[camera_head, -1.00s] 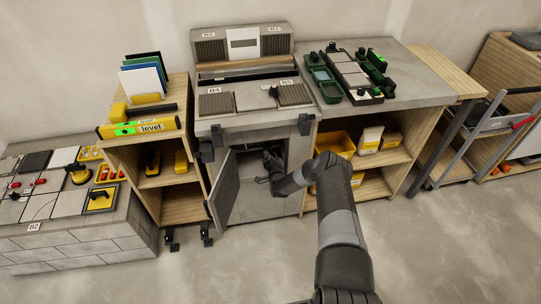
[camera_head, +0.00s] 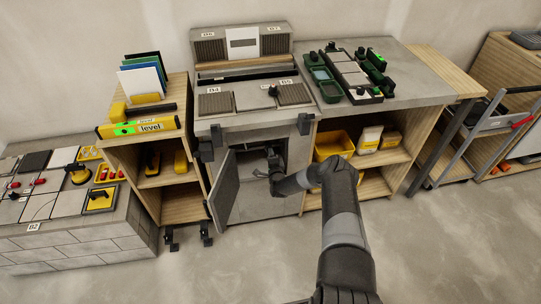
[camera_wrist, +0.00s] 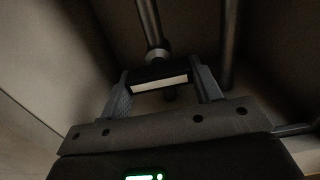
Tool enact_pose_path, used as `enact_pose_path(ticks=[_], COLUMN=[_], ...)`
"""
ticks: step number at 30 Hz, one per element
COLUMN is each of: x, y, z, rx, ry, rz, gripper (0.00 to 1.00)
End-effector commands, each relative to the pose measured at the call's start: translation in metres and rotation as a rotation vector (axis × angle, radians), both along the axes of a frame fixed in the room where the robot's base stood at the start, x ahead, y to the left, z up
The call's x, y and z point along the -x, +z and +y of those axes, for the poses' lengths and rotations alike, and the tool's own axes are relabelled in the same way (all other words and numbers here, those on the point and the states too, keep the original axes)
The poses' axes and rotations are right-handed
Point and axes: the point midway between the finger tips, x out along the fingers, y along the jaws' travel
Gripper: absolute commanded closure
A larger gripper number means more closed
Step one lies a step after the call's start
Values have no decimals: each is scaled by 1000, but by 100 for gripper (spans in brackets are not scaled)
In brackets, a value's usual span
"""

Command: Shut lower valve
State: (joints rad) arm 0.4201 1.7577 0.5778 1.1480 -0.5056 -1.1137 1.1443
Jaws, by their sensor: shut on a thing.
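My gripper (camera_wrist: 164,88) is inside the open cabinet compartment under the counter. In the wrist view its two fingers stand on either side of a dark block with a pale strip (camera_wrist: 160,86), and they are shut on it. This block looks like a valve handle and sits at the end of a grey pipe (camera_wrist: 149,22) with a round fitting. I cannot tell whether it is the lower valve. In the head view my gripper (camera_head: 272,156) is small and dark in the opening, and the valve itself cannot be made out.
The cabinet door (camera_head: 226,188) hangs open to the left of the opening. A second pipe (camera_wrist: 230,40) runs close by on the right in the wrist view. A wooden shelf with a yellow bin (camera_head: 334,145) stands right of the opening. The floor in front is clear.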

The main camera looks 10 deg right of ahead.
Motion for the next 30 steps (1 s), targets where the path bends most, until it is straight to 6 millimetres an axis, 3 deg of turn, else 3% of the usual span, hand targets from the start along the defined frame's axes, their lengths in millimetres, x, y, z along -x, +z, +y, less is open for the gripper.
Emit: enact_pose_path(ticks=[13,14,21,30], x=[1,1,0,2], y=[-2,-2,-1,-1], z=[0,0,0,0], rx=[-7,-7,-7,-7], ry=[1,1,0,0], rz=[3,3,2,1], gripper=[65,39,20,20])
